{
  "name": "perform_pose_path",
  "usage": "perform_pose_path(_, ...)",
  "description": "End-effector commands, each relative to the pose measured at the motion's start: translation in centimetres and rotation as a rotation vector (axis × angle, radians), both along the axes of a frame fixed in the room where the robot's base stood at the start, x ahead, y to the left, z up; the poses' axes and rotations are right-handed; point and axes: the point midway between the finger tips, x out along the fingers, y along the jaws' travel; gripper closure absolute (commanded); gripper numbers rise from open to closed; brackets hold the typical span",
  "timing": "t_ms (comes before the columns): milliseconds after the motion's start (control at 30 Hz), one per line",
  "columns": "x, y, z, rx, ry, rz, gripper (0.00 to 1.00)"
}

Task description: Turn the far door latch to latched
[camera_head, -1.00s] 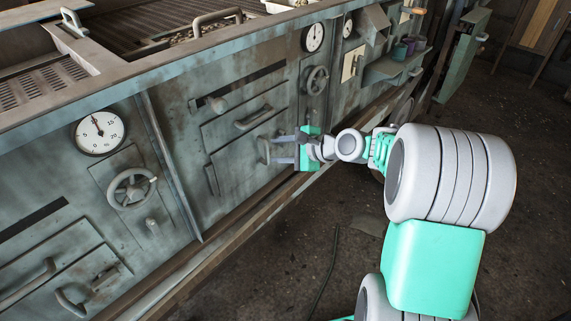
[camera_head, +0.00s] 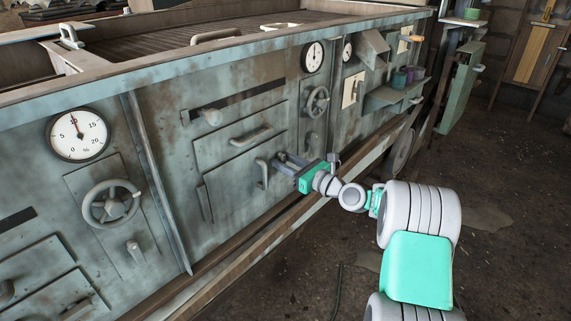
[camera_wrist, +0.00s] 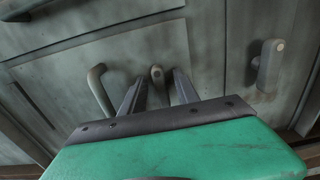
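The far door (camera_head: 236,160) is a grey-green panel on the machine front. Its latch, a small dark lever with a rounded end (camera_wrist: 157,73), shows between my fingers in the wrist view; my gripper mostly hides it in the head view. My gripper (camera_head: 280,162) is at the door's right side, fingers toward the panel. In the wrist view my gripper (camera_wrist: 160,85) has its fingers apart, one on each side of the latch end. I cannot tell whether either finger touches it. The latch's exact angle is unclear.
A curved handle (camera_head: 262,174) stands just left of my fingers and also shows in the wrist view (camera_wrist: 98,90). Another lever (camera_wrist: 268,65) is to the right. A handwheel (camera_head: 317,101) is above right. A ledge (camera_head: 270,225) runs below.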

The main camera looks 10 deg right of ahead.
Motion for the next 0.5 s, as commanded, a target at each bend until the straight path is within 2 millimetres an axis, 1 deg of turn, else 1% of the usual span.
perform_pose_path(67,-0.02,-0.01,0.02,0.0,0.0,0.0,0.63)
perform_pose_path(100,-0.02,-0.01,0.01,0.0,0.0,0.0,0.64)
perform_pose_path(500,-0.04,-0.02,0.0,-0.001,0.0,0.0,0.97)
